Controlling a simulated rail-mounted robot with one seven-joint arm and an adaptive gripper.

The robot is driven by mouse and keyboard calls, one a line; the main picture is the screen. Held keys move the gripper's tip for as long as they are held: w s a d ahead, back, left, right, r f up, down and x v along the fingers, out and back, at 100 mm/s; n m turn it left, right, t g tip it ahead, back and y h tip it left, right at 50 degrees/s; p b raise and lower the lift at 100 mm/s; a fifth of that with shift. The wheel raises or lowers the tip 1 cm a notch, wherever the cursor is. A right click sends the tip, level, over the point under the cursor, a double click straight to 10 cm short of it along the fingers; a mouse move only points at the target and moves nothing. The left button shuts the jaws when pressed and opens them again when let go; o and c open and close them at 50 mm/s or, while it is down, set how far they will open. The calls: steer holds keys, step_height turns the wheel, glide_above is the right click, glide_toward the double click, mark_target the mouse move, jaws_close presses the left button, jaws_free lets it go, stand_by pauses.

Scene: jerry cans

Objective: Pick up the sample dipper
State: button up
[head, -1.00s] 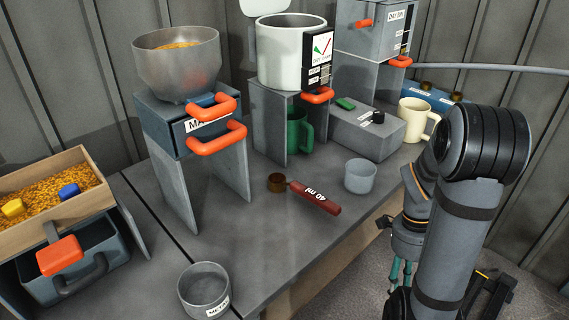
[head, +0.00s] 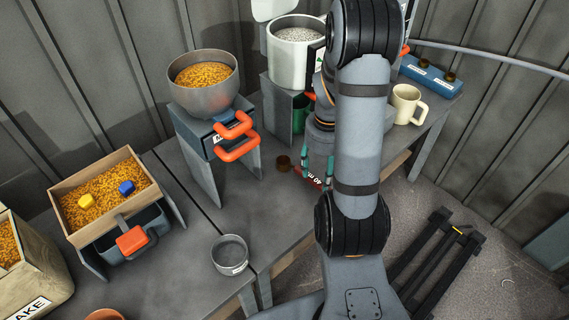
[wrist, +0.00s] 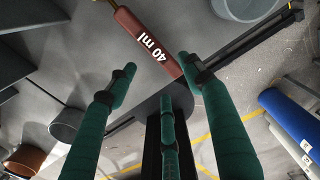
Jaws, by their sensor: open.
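The sample dipper (head: 311,178) lies on the grey table, with a dark red handle and a small brown cup at its left end. In the head view my arm hides part of its handle. In the wrist view its handle (wrist: 146,43), marked "40 ml", shows just beyond my fingertips, and its cup is out of frame. My gripper (head: 317,172) has teal fingers and hangs over the handle. In the wrist view my gripper (wrist: 157,66) is open and empty, its fingers spread with the handle ahead of the gap. I cannot tell whether they touch it.
A metal cup (head: 230,255) stands near the table's front edge. A bowl of grain (head: 204,78) on a stand and a cream mug (head: 405,103) are farther back. The table between dipper and metal cup is clear.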

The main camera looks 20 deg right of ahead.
mark_target(318, 184)
steer(key=f, duration=0.5)
steer(key=f+b, duration=0.1)
steer(key=f, duration=0.2)
steer(key=shift+w, duration=0.4)
steer(key=c, duration=0.4)
jaws_close()
